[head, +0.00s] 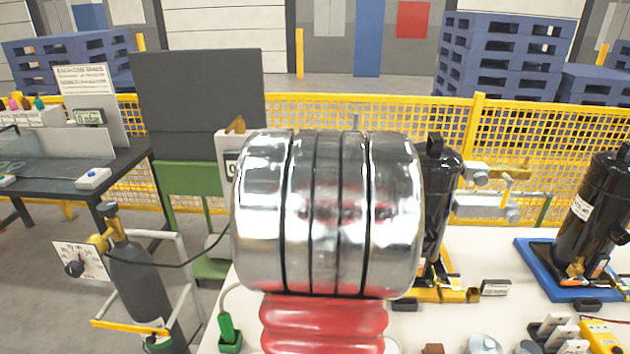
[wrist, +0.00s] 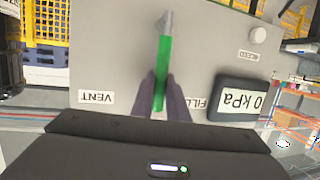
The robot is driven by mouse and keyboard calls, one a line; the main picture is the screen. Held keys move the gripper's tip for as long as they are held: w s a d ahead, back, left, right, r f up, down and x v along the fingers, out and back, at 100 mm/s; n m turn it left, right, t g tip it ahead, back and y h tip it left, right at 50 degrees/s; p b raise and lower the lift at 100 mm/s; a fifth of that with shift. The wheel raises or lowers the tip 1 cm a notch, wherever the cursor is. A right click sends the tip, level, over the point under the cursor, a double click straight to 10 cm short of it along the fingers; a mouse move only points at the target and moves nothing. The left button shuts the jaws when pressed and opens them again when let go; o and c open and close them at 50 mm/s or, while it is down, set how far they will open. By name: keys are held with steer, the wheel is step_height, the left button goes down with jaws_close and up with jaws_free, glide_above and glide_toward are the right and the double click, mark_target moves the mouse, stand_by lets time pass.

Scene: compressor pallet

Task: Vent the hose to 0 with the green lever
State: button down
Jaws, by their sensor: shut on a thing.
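In the wrist view, which shows the labels upside down, the green lever (wrist: 163,72) is on a grey panel (wrist: 215,55). It hangs from a metal pivot at the top of the picture and points down between the VENT label (wrist: 96,97) and the FILL label (wrist: 206,103). My gripper (wrist: 163,88) has its two dark fingers shut on the lever, one on each side. The gauge display (wrist: 243,98) reads 0 kPa. In the head view my arm hides the gripper and lever.
A gas cylinder (head: 140,275) with a black hose stands at the left. Black compressors (head: 443,190) stand on the pale table at the right, with tools at its front right. A yellow mesh fence (head: 560,135) runs behind.

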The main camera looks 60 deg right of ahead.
steer(key=shift+w+r, duration=0.1)
steer(key=c, duration=1.7)
jaws_free()
steer(key=shift+c, duration=0.2)
steer(key=v, duration=1.4)
